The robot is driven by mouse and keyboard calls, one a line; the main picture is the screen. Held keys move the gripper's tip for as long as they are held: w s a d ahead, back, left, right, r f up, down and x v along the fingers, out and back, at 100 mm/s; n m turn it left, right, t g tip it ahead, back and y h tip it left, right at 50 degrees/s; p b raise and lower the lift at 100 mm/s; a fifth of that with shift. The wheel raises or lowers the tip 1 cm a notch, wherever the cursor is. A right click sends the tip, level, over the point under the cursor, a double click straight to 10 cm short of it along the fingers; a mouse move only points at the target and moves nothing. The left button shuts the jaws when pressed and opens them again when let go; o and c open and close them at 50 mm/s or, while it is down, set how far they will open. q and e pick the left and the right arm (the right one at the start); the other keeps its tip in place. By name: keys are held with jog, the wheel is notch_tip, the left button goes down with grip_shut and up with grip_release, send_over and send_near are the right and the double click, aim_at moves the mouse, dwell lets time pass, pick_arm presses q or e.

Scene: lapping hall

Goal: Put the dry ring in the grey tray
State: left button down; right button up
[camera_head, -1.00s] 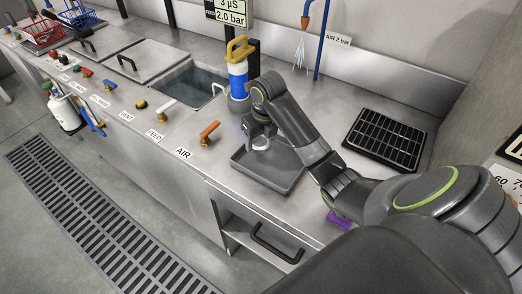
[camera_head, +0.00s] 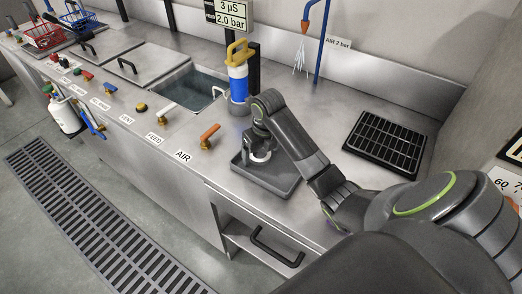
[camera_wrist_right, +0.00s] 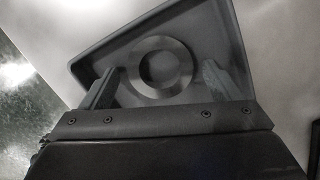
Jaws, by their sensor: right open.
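The dry ring, a flat pale metal ring (camera_wrist_right: 160,42), shows in the right wrist view against the grey tray (camera_wrist_right: 215,25), between my spread fingers and clear of both. In the head view the ring (camera_head: 261,156) shows pale inside the grey tray (camera_head: 264,183), partly hidden by my gripper. It appears to lie on the tray floor, though contact is hard to see. My right gripper (camera_head: 260,147) is open, low over the tray; its fingers also show in the right wrist view (camera_wrist_right: 160,82). My left gripper is not in view.
A black gridded rack (camera_head: 385,143) lies right of the tray. A blue and white cylinder with a yellow handle (camera_head: 238,80) stands behind it, beside an open sink (camera_head: 190,88). An orange AIR valve (camera_head: 210,136) is left of the tray. Bare steel counter lies around the tray.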

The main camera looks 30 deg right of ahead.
jog(key=shift+r, duration=0.25)
notch_tip(320, 180, up, 7)
jog(key=p, duration=0.3)
notch_tip(320, 180, up, 5)
jog(key=p, duration=0.5)
send_over(264, 158)
jog(key=shift+s+f, duration=0.1)
jog(key=shift+f, duration=0.05)
